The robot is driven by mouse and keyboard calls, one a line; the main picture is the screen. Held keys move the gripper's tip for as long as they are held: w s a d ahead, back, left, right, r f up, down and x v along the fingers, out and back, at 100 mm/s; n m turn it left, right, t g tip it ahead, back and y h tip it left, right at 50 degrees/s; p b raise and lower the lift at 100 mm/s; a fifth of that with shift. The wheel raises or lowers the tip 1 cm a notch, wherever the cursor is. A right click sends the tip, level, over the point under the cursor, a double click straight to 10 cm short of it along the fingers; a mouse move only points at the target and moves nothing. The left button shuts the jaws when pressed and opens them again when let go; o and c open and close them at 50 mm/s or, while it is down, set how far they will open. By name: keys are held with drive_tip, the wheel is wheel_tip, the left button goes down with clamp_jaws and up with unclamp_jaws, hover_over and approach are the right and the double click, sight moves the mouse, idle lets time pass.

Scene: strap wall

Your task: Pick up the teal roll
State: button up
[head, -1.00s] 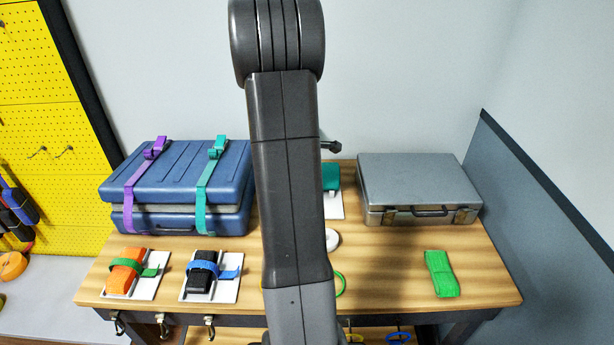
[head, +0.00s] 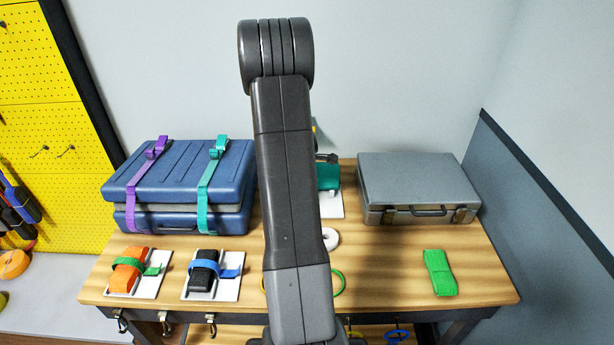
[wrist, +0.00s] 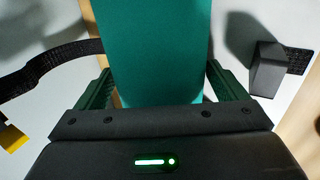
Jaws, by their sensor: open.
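The teal roll (head: 328,177) sits on a white board (head: 333,206) at the back of the table, right of the blue case. My arm hides part of it in the head view. In the wrist view the teal roll (wrist: 155,50) fills the upper middle. My gripper (wrist: 155,88) is open, with one finger on each side of the roll's near end. I cannot tell whether the fingers touch it. A black strap (wrist: 50,68) lies to the left of the roll.
A blue case (head: 180,180) with purple and teal straps stands left. A grey case (head: 418,182) stands close on the right. A green folded strap (head: 440,272) lies front right. Boards with an orange roll (head: 128,271) and a black roll (head: 204,268) lie front left.

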drive_tip(key=shift+c, duration=0.4)
drive_tip(key=c, duration=0.7)
drive_tip(key=shift+r, duration=0.1)
drive_tip(key=shift+c, duration=0.2)
